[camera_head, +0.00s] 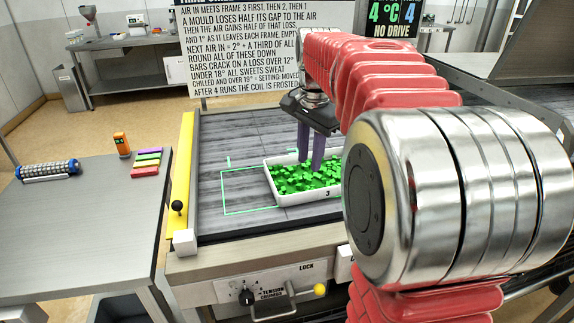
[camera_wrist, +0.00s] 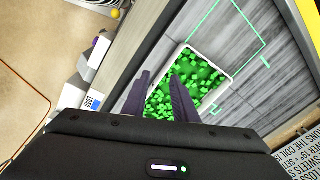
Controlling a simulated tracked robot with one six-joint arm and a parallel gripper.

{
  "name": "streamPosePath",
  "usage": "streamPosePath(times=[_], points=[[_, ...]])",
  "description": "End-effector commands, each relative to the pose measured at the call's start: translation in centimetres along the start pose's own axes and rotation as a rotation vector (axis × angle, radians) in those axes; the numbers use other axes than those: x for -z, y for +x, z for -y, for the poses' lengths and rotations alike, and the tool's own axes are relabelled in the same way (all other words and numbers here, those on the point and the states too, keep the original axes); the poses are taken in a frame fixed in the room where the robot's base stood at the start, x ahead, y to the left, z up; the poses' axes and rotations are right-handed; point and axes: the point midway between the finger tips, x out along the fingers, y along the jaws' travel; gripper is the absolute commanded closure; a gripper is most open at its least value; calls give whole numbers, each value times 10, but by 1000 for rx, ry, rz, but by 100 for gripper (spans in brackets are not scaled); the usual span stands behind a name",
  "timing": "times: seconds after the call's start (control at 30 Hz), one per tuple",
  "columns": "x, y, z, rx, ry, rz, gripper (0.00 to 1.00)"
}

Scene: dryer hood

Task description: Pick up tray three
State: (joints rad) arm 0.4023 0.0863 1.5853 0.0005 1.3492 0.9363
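Tray three is a white, shallow tray (camera_head: 304,198) marked "3", filled with small green cubes. It lies on the grey slatted bed (camera_head: 225,152), partly over a green outline. My gripper (camera_head: 310,164) points down over the tray, its two purple fingers apart with nothing clearly held between them. In the wrist view the fingers (camera_wrist: 159,76) overlap the near part of the tray (camera_wrist: 211,57). I cannot tell whether the tips touch the cubes or the rim. My arm hides the tray's right end in the head view.
A yellow bar (camera_head: 184,165) runs along the bed's left edge. The front panel has a knob (camera_head: 246,297) and a handle. A left table (camera_head: 88,220) holds a beaded roller (camera_head: 47,170), an orange device (camera_head: 122,145) and coloured bars (camera_head: 147,161). A text board (camera_head: 255,50) stands behind.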

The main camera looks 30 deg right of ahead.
Motion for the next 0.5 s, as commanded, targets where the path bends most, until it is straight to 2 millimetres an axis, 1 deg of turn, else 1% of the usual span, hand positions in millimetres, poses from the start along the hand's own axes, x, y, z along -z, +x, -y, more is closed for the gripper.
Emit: streamPosePath(times=[0.03,0.1,0.2,0.3,0.4,0.5], points=[[15,5,3,-16,54,8,74],[32,10,6,-35,134,18,74],[57,18,8,-64,243,31,74],[77,26,9,-87,335,41,74],[91,31,9,-102,398,46,74],[97,33,8,-110,429,48,74]])
